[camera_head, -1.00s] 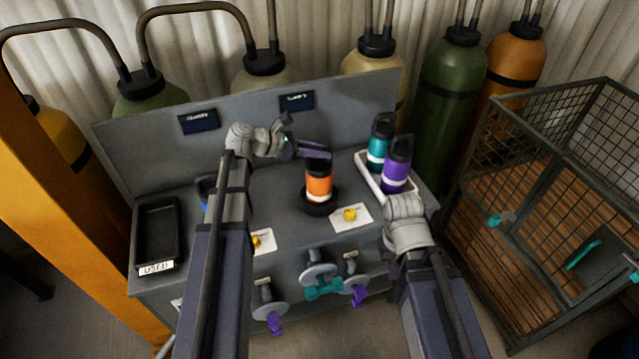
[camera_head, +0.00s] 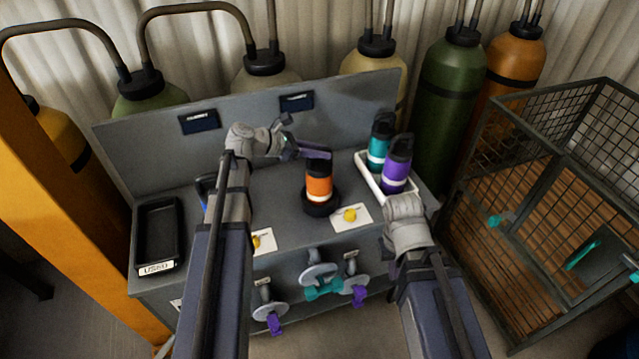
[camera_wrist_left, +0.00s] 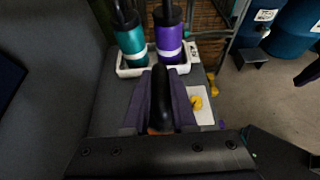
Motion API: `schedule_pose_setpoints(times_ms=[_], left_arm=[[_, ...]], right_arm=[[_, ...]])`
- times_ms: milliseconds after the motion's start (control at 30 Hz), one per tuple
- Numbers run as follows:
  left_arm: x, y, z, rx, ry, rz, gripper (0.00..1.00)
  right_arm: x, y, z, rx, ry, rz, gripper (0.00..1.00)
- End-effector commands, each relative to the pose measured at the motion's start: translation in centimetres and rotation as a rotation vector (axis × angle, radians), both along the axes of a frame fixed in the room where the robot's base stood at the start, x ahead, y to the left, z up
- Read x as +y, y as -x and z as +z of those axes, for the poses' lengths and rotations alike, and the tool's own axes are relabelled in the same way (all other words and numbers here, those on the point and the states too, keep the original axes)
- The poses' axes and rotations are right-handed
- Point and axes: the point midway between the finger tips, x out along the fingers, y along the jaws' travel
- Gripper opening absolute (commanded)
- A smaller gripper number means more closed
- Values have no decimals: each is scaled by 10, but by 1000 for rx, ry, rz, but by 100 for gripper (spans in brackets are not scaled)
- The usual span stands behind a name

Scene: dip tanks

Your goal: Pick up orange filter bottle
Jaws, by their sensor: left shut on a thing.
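The orange filter bottle (camera_head: 319,188), with a black top and a pale band low down, stands upright at a round black base (camera_head: 321,208) on the grey bench. My left gripper (camera_head: 316,153) reaches in from the left and is shut on the bottle's black top. In the left wrist view the black cap (camera_wrist_left: 161,95) sits between the two purple fingers, with a sliver of orange below. The bottle's lower body is hidden there. My right arm ends at the bench's front right; its jaws are hidden.
A white tray (camera_head: 366,181) at the right holds a teal bottle (camera_head: 378,148) and a purple bottle (camera_head: 396,172). A black tray marked USED (camera_head: 157,268) lies at the left. Yellow valves sit in front. A wire cage (camera_head: 560,190) stands at the right.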

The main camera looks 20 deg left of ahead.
Motion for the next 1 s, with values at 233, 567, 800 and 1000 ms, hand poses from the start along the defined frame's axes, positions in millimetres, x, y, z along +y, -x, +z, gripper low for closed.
schedule_pose_setpoints(times_ms=[233,567,800,1000], left_arm=[[0,0,0,0,0,0,0],[0,0,3,-1,2,0,0],[0,0,21,-1,2,0,0],[0,0,49,-1,2,0,0]], right_arm=[[0,0,0,0,0,0,0],[0,0,3,0,0,0,0],[0,0,21,0,0,0,0],[0,0,48,0,0,0,0]])
